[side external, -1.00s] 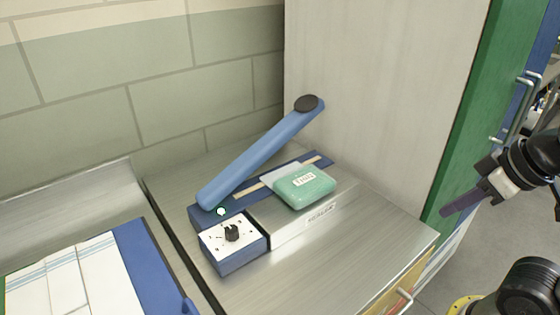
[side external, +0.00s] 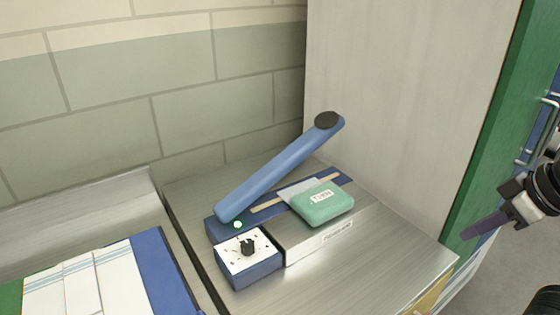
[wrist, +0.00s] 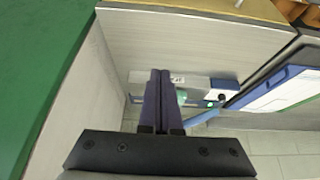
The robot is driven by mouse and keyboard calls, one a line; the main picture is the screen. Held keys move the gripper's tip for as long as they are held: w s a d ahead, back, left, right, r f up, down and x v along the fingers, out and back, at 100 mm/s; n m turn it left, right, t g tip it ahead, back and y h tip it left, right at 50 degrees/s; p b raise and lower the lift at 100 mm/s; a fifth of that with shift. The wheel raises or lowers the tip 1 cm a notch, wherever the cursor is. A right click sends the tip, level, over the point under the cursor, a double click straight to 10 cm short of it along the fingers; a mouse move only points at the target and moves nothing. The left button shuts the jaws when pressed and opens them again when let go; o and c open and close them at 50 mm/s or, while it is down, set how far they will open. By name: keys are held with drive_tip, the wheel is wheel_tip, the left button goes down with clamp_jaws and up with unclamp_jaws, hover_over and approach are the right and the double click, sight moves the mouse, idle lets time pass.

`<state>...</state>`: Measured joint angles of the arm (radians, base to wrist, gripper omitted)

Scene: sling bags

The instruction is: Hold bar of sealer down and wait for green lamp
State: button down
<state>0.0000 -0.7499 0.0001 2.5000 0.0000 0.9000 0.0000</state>
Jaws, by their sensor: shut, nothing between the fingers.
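The sealer stands on a steel counter, and its blue bar (side external: 280,168) is raised at a slant with a dark round pad (side external: 327,121) at its upper end. A green packet (side external: 325,205) lies on the sealer's platform, its pale edge across the strip under the bar. A small round lamp (side external: 238,224) by the hinge looks pale green-white; in the wrist view the lamp (wrist: 210,105) looks bright green. My gripper (side external: 465,236) is shut and empty, right of the counter and apart from the bar. In the wrist view its fingers (wrist: 160,75) partly hide the sealer and packet.
A control box with a black knob (side external: 248,246) sits at the sealer's front left. A grey panel (side external: 400,100) rises behind the sealer. A blue-edged tray (side external: 150,270) with white items lies at left. The counter in front of the sealer is clear.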

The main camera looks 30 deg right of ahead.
idle(0.3)
drive_tip(key=w+a+r+n+t, duration=0.2)
drive_tip(key=w+r+n+t, duration=0.3)
drive_tip(key=w+r+t, duration=0.75)
drive_tip(key=w+f+m+g+h, duration=0.1)
drive_tip(key=w+g, duration=0.1)
drive_tip(key=w, duration=1.4)
drive_tip(key=shift+f+g+h, duration=0.2)
drive_tip(key=shift+g+h, duration=0.1)
drive_tip(key=shift+g, duration=0.05)
drive_tip(key=shift+d, duration=0.1)
